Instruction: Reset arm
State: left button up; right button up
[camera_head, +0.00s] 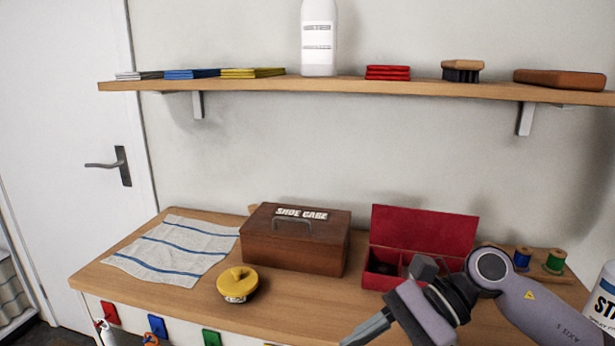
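My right arm comes in from the lower right, over the front right of the wooden counter (185,297). Its gripper (362,338) points down and to the left, and its fingers reach the bottom edge of the picture. I cannot tell whether they are open or shut, or whether they hold anything. My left arm and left gripper are not in view. The arm hides part of an open red box (425,228) with compartments.
A closed brown shoe care box (296,248) stands mid-counter, with a yellow-lidded tin (237,284) before it and a striped cloth (172,248) at left. Thread spools (555,262) and a white bottle (603,300) are at right. A shelf (340,86) hangs above.

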jog(key=s+a+r+m+t+y, duration=0.1)
jog(key=a+r+m+t+y, duration=0.15)
jog(key=a+m+y, duration=0.4)
jog(key=w+d+f+n+t+h+p, duration=0.1)
jog(key=d+f+n+t+h, duration=0.4)
jog(key=n, duration=0.7)
jog(key=w+d+f+n+t+h, duration=0.1)
jog(key=d+f+n+t, duration=0.2)
jog(key=n+t, duration=0.6)
jog(key=w+d+f+n+t+h+p, duration=0.1)
jog(key=d+f+n+t+h, duration=0.25)
jog(key=n, duration=1.05)
jog(key=s+d+f+m+g+h, duration=0.3)
jog(key=s+f+m, duration=0.4)
jog(key=f, duration=0.1)
jog(key=s+d+f+m+g+h, duration=0.3)
jog(key=s+d+f+m, duration=0.1)
jog(key=s+f+m, duration=0.3)
notch_tip(320, 180, down, 2)
jog(key=shift+f+p, duration=0.15)
jog(key=shift+p, duration=0.25)
jog(key=shift+s+d, duration=0.1)
